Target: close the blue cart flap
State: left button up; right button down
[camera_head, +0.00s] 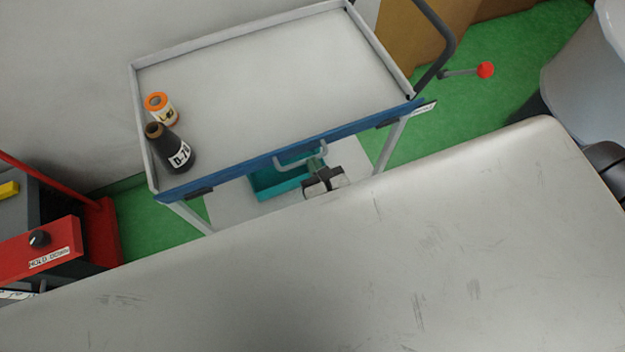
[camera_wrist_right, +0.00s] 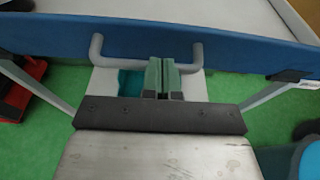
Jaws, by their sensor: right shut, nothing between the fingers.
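The blue flap (camera_head: 290,151) runs along the near edge of the cart's pale top tray (camera_head: 270,75). It shows as a narrow strip in the head view and as a wide blue band in the right wrist view (camera_wrist_right: 230,50). A grey bar handle (camera_head: 289,159) sits on its outer side, also seen in the wrist view (camera_wrist_right: 97,48). My right gripper (camera_head: 316,163) is shut and empty at the handle. In the wrist view its fingertips (camera_wrist_right: 163,66) overlap the handle's middle; contact cannot be told. My left gripper is out of view.
A dark labelled bottle (camera_head: 172,151) and an orange-topped container (camera_head: 160,107) stand at the tray's left end. A teal bin (camera_head: 275,180) is on the lower shelf. A red machine (camera_head: 45,252) is at left. A red-knobbed lever (camera_head: 485,70) sticks out at right.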

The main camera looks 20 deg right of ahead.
jog(key=shift+w+r+p, duration=0.3)
jog(key=shift+w+r, duration=0.15)
jog(key=shift+r, duration=0.05)
jog(key=shift+a+f, duration=0.1)
dwell(0.4)
